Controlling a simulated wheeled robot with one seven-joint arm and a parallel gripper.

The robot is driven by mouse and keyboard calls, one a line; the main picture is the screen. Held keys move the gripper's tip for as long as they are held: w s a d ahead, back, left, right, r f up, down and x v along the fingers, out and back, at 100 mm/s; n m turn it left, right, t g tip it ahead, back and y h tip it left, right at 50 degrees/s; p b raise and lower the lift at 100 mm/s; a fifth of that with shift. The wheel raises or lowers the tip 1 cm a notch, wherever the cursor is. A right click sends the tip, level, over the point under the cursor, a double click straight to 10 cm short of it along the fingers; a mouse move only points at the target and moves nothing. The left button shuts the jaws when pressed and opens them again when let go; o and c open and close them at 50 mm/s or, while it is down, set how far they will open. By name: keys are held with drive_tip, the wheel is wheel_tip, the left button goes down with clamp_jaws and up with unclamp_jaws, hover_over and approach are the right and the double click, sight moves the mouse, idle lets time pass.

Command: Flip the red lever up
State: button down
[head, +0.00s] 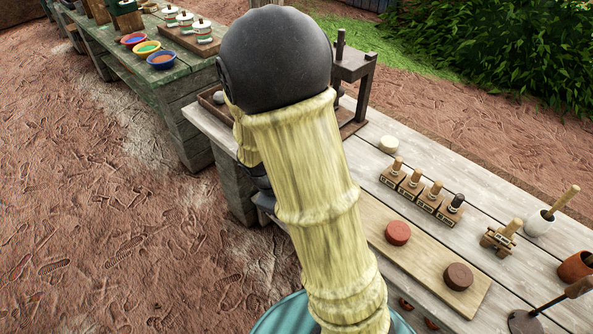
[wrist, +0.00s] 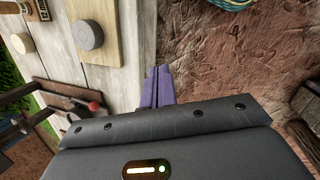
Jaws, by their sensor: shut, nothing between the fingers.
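A small red knob (wrist: 93,106), which looks like the end of the red lever, shows in the wrist view at lower left. It sits by a dark wooden tray or frame (wrist: 62,90) on the grey plank table (wrist: 52,70). The lever's shaft is hard to make out, and I cannot tell its tilt. My gripper (wrist: 157,72) has its two purple fingers together, empty, beyond the table's edge over the dirt, to the right of the knob and apart from it. In the head view my arm hides the gripper and the lever; a dark wooden stand (head: 354,68) shows behind the arm.
On the table are a board (head: 437,272) with a red disc (head: 398,232) and a brown disc (head: 458,276), a pale disc (head: 389,144), several small stamps (head: 428,190) and a white mortar (head: 540,223). Another table (head: 165,75) with bowls stands at upper left.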

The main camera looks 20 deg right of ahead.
drive_tip(key=w+d+f+n+t+h+b, duration=0.1)
drive_tip(key=w+d+f+n+h+b, duration=0.2)
drive_tip(key=w+d+f+n+h, duration=0.35)
drive_tip(key=w+a+f+n+t+h+b, duration=0.1)
drive_tip(key=w+f+n+t+h, duration=0.1)
drive_tip(key=w+n, duration=0.3)
drive_tip(key=w+a+f+n+t+h+b, duration=0.1)
drive_tip(key=w+a+n+t+h, duration=0.1)
drive_tip(key=w+n, duration=0.3)
drive_tip(key=shift+w+a+f+n+t, duration=0.25)
drive_tip(key=shift+w+f+n+t, duration=0.1)
drive_tip(key=shift+w+t, duration=0.5)
drive_tip(key=shift+w, duration=0.1)
drive_tip(key=shift+g, duration=0.25)
drive_tip(key=x, duration=1)
drive_tip(key=shift+d+r+p, duration=0.1)
drive_tip(key=shift+p, duration=0.3)
